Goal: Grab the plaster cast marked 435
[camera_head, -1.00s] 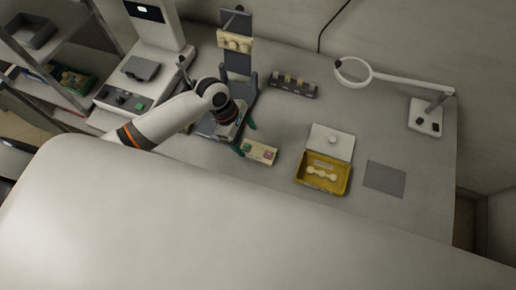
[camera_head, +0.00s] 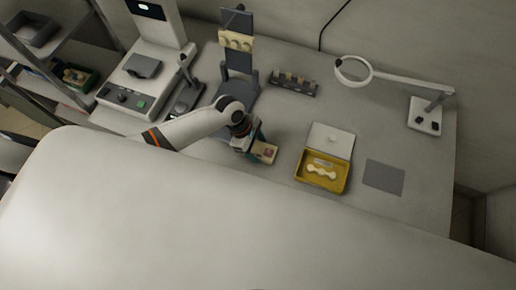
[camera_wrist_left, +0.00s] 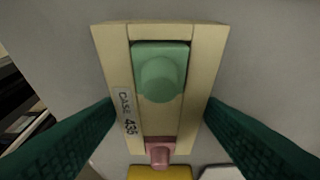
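The plaster cast (camera_wrist_left: 200,85) is a cream block with a label reading "CASE 435", a green insert and a small pink piece. It fills the middle of the left wrist view and lies on the grey table in the head view (camera_head: 265,152). My left gripper (camera_wrist_left: 160,125) has its two dark green fingers on either side of the block, spread apart. The fingers look close to the block's sides, and I cannot tell whether they touch it. In the head view my left gripper (camera_head: 252,146) covers the block's left part. My right gripper is not in view.
A yellow box (camera_head: 322,182) with a white piece inside and an open lid (camera_head: 331,141) stands to the right. A grey mat (camera_head: 384,178), a ring lamp (camera_head: 354,71), a small rack (camera_head: 293,86) and an upright stand (camera_head: 238,60) are around. A white machine (camera_head: 145,75) stands left.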

